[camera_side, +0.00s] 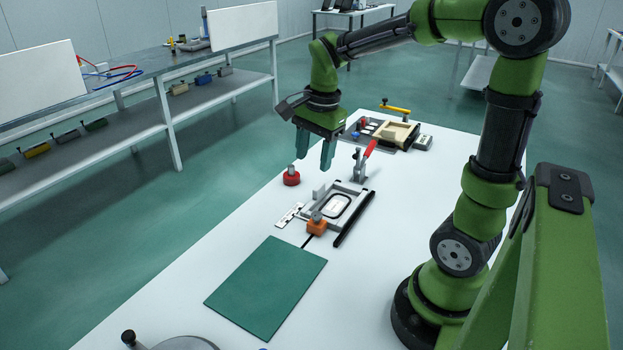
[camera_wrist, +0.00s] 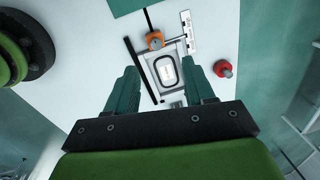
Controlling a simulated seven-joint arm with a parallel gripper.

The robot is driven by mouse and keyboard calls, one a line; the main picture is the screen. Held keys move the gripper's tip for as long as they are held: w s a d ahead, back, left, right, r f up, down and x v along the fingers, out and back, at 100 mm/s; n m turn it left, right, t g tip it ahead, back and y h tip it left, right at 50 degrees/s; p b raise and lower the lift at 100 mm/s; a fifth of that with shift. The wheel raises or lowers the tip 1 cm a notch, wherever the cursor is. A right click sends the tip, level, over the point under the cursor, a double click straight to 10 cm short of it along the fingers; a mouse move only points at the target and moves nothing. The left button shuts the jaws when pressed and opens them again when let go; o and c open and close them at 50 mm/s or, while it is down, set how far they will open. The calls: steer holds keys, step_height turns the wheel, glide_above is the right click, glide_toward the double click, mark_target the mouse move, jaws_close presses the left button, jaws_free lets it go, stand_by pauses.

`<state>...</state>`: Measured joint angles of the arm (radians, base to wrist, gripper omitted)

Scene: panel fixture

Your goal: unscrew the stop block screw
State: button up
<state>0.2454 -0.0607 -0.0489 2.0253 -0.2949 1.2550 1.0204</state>
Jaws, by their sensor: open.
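The orange stop block (camera_side: 317,228) sits at the near end of the grey panel fixture (camera_side: 361,190). A grey screw knob (camera_side: 316,216) stands on top of the block. In the wrist view the orange block (camera_wrist: 153,36) shows near the top, with the knob (camera_wrist: 155,43) on it. A pale panel with a black outline (camera_side: 337,207) lies inside the fixture frame. My gripper (camera_side: 314,162) is open and empty, high above the table and beyond the fixture's far end. In the wrist view the fingers of my gripper (camera_wrist: 163,72) are wide apart, well short of the block.
A toggle clamp with a red handle (camera_side: 370,148) stands upright at the fixture's far end. A red round piece (camera_side: 291,179) with a grey top is left of it. A black bar (camera_side: 354,219) flanks the fixture. A green mat (camera_side: 265,287) lies nearer; a parts tray (camera_side: 372,143) is behind.

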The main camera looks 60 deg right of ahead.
mark_target(316, 214)
steer(key=f+m, duration=0.3)
steer(key=f, duration=0.2)
steer(key=d+f+m+g, duration=0.1)
steer(key=f+m, duration=0.2)
steer(key=f, duration=0.2)
steer(key=d+f+m, duration=0.1)
steer(key=f+m, duration=0.2)
steer(key=f, duration=0.3)
steer(key=shift+w+d, duration=0.15)
steer(key=shift+w, duration=0.15)
jaws_close()
steer(key=shift+n, duration=0.4)
